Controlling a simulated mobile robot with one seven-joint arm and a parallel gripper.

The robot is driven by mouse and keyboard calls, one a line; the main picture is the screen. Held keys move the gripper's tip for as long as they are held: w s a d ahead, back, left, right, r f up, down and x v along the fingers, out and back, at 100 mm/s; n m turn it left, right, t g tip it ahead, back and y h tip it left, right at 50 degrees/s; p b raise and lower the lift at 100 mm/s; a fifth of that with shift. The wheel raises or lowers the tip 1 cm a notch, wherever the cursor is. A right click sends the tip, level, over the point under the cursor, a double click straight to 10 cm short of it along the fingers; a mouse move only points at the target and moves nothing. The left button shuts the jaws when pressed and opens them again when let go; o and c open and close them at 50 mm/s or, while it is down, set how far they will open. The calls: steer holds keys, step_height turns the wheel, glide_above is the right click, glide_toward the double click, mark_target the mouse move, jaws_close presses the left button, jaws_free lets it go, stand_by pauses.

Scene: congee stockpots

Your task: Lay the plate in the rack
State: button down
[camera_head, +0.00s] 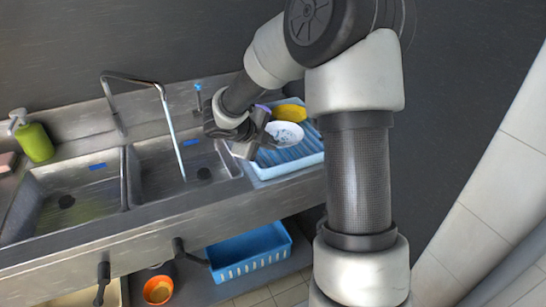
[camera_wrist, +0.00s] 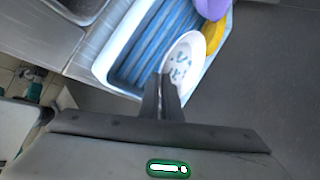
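The plate (camera_head: 285,134), white with a blue pattern, is over the light blue ribbed rack (camera_head: 290,167) at the right end of the sink counter. In the wrist view the plate (camera_wrist: 188,52) is at the fingertips, over the right side of the rack (camera_wrist: 103,62). My gripper (camera_head: 262,143) is at the plate's left edge in the head view. In the wrist view my gripper's fingers (camera_wrist: 165,82) are close together with the plate's near rim at their tips, and appear shut on it. I cannot tell whether the plate touches the rack.
A yellow item (camera_head: 290,112) and a purple item (camera_head: 263,108) are at the rack's back. Two sink basins (camera_head: 75,190), a faucet (camera_head: 170,125) and a green soap bottle (camera_head: 36,142) are to the left. A blue basket (camera_head: 248,255) and orange bowl (camera_head: 158,290) are below.

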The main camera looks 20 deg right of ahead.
steer(key=shift+f+b, duration=0.6)
steer(key=shift+f, duration=1.65)
steer(key=shift+f, duration=0.15)
steer(key=c, duration=2)
jaws_free()
steer(key=shift+r, duration=0.2)
steer(key=p+v, duration=0.2)
steer(key=v, duration=1)
steer(key=shift+f+p, duration=0.1)
steer(key=shift+p, duration=0.25)
